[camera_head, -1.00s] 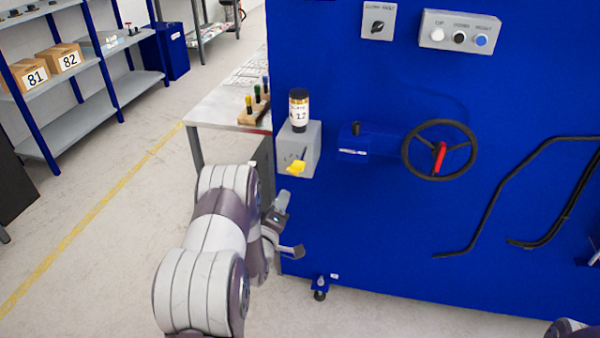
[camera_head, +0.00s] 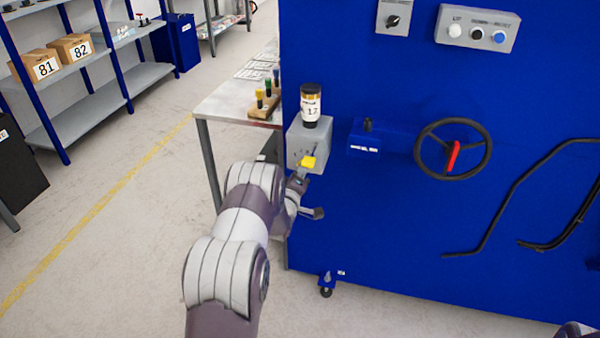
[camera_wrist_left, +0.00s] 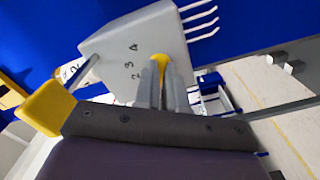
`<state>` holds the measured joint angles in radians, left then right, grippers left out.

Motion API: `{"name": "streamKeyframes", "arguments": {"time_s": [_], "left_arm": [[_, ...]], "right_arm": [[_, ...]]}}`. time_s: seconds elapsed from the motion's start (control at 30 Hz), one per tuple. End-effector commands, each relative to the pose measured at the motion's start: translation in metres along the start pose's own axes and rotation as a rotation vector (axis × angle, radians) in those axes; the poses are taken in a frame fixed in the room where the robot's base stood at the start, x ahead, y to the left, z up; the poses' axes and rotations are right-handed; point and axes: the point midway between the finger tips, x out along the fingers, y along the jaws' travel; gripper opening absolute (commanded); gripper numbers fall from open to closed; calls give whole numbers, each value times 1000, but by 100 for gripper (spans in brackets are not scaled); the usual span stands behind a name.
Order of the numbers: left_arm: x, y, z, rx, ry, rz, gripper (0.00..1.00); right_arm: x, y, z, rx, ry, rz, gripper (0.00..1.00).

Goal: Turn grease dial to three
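A grey box (camera_head: 297,140) is fixed to the blue machine front and carries a dark labelled jar (camera_head: 311,105). In the left wrist view the box face (camera_wrist_left: 125,45) bears the numbers 2, 3 and 4 beside a rounded yellow knob (camera_wrist_left: 160,60). My left gripper (camera_head: 299,180) is just below the box. Its two fingers (camera_wrist_left: 161,80) are close together at the knob and partly cover it. Whether they press on it cannot be told, and the dial's pointer is hidden. My right gripper is out of view.
A black handwheel (camera_head: 453,149) with a red handle and a small blue block (camera_head: 364,137) are right of the box. Black curved bars (camera_head: 500,195) are further right. A table (camera_head: 225,102) with coloured pegs stands left behind.

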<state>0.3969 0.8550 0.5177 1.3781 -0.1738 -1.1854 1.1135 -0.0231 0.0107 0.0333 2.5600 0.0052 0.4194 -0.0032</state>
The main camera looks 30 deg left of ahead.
Motion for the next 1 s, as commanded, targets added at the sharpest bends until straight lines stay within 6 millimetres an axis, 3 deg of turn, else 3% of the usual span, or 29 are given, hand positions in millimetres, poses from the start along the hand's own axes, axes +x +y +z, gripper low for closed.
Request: {"name": "streamKeyframes", "arguments": {"time_s": [0.47, 1.0], "left_arm": [[0, -1, 1, 86, 0, 0, 0], [0, -3, 1, 558, 1, 1, 0]], "right_arm": [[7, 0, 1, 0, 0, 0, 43], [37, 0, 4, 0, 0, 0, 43]]}}
